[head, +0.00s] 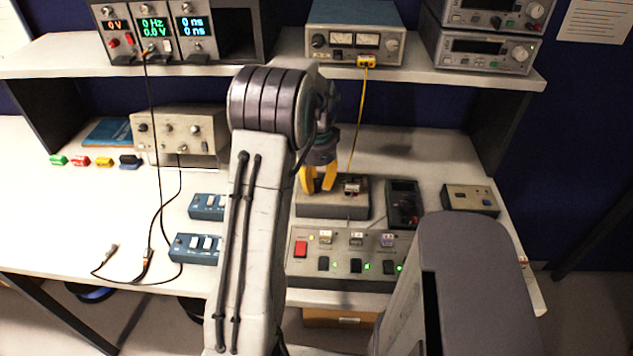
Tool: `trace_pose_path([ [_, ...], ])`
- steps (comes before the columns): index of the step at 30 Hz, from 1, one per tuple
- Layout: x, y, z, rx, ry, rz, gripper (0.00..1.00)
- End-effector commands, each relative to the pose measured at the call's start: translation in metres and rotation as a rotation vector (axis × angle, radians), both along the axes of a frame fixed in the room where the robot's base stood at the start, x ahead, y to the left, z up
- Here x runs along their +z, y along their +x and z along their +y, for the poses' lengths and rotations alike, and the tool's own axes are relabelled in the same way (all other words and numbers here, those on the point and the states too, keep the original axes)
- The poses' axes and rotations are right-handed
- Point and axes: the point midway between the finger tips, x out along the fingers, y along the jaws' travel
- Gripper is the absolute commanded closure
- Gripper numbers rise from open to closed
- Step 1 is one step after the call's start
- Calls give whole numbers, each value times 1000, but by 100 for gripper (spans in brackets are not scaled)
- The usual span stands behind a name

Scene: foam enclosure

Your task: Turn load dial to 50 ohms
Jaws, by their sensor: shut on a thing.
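My gripper (317,188), with yellow fingers, points down over the left part of a small grey-brown box (352,208) on the bench, right of centre. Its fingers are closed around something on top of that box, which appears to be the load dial. The dial is hidden between the fingers, so its marks and setting cannot be read. A small connector (352,187) with a yellow cable sits on the right part of the box.
A switch panel (341,268) with a red button and green lights lies in front of the box. A dark meter (403,204) and a beige box (470,199) stand to the right. Blue switch boxes (197,249) stand left. A shelf (430,77) of instruments overhangs behind.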

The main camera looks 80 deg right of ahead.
Motion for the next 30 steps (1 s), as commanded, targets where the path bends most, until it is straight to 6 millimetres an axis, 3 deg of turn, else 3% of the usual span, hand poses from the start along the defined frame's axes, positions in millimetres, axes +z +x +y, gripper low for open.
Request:
trace_pose_path([
  [11, -2, 0, 1, 153, 4, 0, 100],
  [30, -3, 0, 1, 750, 6, -2, 100],
])
